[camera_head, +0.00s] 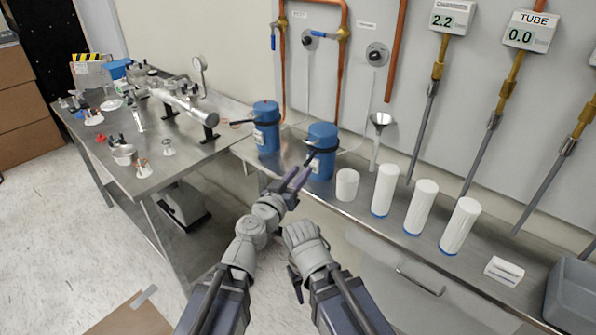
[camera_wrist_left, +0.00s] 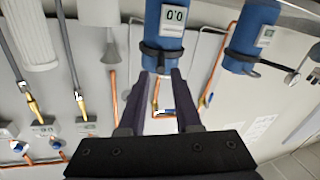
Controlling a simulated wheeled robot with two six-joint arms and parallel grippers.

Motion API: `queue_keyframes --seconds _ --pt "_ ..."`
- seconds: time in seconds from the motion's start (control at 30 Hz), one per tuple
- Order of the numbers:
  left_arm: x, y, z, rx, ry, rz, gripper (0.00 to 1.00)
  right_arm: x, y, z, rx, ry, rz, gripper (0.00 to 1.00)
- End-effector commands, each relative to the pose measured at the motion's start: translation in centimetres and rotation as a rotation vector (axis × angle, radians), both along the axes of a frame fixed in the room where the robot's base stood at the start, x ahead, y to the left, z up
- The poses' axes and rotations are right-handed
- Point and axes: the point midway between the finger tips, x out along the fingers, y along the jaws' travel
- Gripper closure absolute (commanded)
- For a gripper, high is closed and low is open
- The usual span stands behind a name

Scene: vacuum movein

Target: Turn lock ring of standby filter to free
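Two blue filter canisters stand on the steel ledge against the wall, a left one (camera_head: 266,127) and a right one (camera_head: 322,150). Each has a black lock ring with a protruding handle. I cannot tell which is standby. My left gripper (camera_head: 300,176) is open and empty just in front of the right canister.
A white cup (camera_head: 347,185) and several white cartridges (camera_head: 385,190) stand right of the canisters. A funnel (camera_head: 380,122) is behind them. A steel table (camera_head: 160,178) with vacuum parts stands at left. A grey bin (camera_head: 572,295) sits at far right.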

Motion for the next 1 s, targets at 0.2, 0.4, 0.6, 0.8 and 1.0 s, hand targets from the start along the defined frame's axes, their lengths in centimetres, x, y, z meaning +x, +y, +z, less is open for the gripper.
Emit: queue_keyframes --seconds 0.2,0.4,0.6,0.8,1.0 --pt "1.8 0.4 -2.4 -0.164 0.18 -0.17 0.93 0.0 0.0 -1.2 0.0 0.0 0.0 0.5" --pt "4.1 3.2 -4.5 -0.478 0.501 -0.35 1.0 0.0 0.0 -3.1 0.0 0.0 0.0 0.5" --pt "5.5 8.8 -4.1 -0.835 0.841 -0.542 1.0 0.0 0.0 -5.0 0.0 0.0 0.0 0.5" --pt "4.9 13.2 -3.2 -1.005 1.068 -0.674 1.0 0.0 0.0 -5.9 0.0 0.0 0.0 0.5" --pt "4.4 14.2 -2.8 -1.04 1.131 -0.709 1.0 0.0 0.0 -5.9 0.0 0.0 0.0 0.5"
